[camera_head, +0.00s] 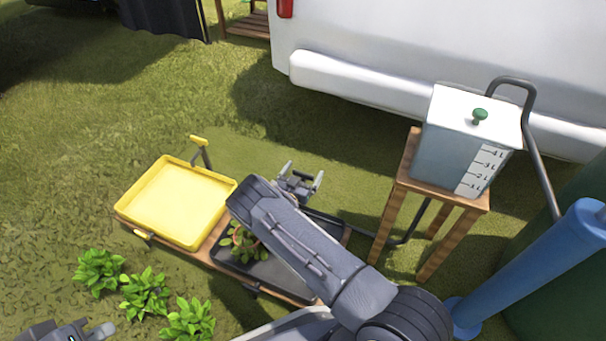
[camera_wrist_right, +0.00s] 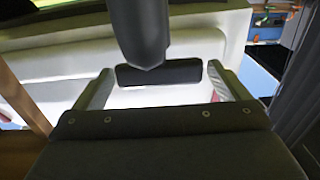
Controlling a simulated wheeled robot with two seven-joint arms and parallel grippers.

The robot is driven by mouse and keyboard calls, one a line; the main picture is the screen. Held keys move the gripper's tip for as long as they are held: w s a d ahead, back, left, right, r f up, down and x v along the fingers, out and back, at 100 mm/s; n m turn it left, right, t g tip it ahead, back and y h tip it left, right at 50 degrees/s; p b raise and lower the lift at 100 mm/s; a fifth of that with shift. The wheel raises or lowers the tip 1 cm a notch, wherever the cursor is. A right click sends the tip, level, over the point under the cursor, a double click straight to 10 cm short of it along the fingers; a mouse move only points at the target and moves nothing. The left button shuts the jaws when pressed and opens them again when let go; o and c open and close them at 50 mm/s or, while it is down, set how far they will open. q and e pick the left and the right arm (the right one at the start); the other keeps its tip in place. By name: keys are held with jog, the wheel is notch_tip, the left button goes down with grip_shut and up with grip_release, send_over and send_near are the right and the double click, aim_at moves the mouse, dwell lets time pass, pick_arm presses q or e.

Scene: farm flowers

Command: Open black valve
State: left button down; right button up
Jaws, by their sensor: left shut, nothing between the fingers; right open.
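The dark pipe (camera_head: 372,233) runs from under the water tank (camera_head: 455,140) towards my right gripper (camera_head: 300,183). My right gripper is open, above the dark tray of the cart. In the right wrist view, a short black bar (camera_wrist_right: 160,73), which looks like the black valve handle, lies between the spread fingers. A dark round post (camera_wrist_right: 139,30) comes down in front of it. I cannot tell whether the fingers touch the bar. In the head view the valve cannot be made out. My left gripper (camera_head: 100,331) is shut and empty at the bottom left, partly out of frame.
A yellow tray (camera_head: 180,200) and a dark tray (camera_head: 268,262) with a potted plant (camera_head: 243,243) sit on a low cart. Several green plants (camera_head: 146,294) grow in front. The tank stands on a wooden stool (camera_head: 400,195). A white vehicle (camera_head: 400,50) fills the back.

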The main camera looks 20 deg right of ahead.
jog(key=shift+c, duration=0.3)
jog(key=c, duration=0.9)
